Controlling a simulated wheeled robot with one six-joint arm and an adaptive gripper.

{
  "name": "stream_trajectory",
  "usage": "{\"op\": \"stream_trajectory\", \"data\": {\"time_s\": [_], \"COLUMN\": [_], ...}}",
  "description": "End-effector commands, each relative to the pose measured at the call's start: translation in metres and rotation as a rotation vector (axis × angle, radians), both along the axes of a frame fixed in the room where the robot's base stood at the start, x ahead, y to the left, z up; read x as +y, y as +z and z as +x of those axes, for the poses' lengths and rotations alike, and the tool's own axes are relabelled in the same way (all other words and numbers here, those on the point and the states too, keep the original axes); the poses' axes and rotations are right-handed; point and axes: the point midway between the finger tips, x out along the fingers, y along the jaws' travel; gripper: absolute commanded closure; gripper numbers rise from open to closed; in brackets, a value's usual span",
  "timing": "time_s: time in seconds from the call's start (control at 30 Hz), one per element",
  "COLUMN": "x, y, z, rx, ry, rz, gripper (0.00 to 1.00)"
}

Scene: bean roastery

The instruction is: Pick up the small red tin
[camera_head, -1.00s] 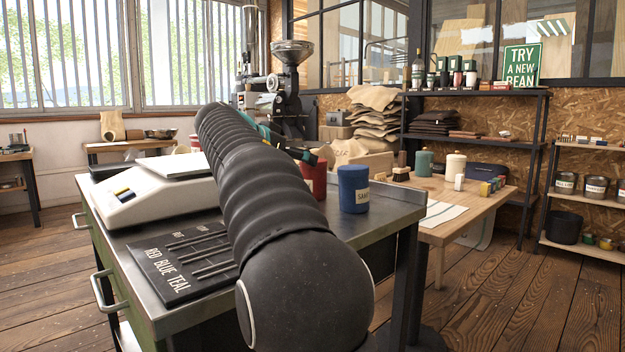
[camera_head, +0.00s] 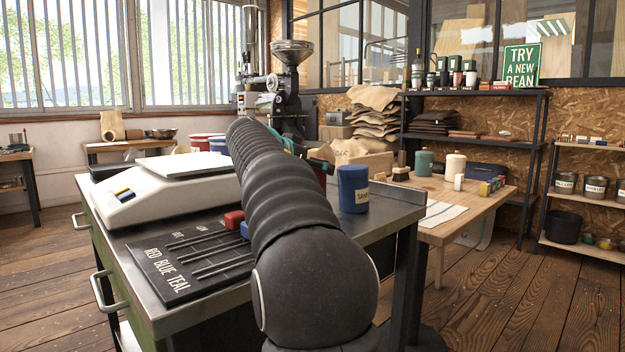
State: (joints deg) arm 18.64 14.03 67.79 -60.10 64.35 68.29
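A red tin (camera_head: 321,177) stands on the steel-topped bench, just left of the dark blue tin (camera_head: 353,188). My arm hides most of it, leaving a narrow strip. Another red container (camera_head: 200,143) shows at the bench's far side, behind the white scale, beside a blue one (camera_head: 218,145). I cannot tell for certain which is the task's tin. My gripper (camera_head: 318,162) shows only as a dark piece beyond my arm, near the red tin's top. Its fingers are mostly hidden, so contact and opening cannot be told.
The white scale (camera_head: 165,190) and the black slotted board (camera_head: 190,262) marked RED BLUE TEAL occupy the bench's left and front. A wooden table (camera_head: 470,200) with several tins stands to the right.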

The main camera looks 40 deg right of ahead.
Motion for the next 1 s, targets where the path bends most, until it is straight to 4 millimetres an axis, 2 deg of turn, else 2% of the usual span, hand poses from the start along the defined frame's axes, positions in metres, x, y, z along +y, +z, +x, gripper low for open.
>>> {"op": "stream_trajectory", "data": {"time_s": [0.03,0.17,0.2,0.47,0.63,1.0], "x": [0.000,0.000,0.000,0.000,0.000,0.000], "y": [0.000,0.000,0.000,0.001,0.013,0.078], "z": [0.000,0.000,0.000,0.000,0.000,0.000], "rx": [0.000,0.000,0.000,0.000,-0.002,-0.004], "ry": [0.000,0.000,0.000,0.000,-0.002,-0.002], "rz": [0.000,0.000,0.000,-0.001,-0.002,-0.001], "gripper": [0.33,0.65,0.68,0.69,0.69,0.69]}}
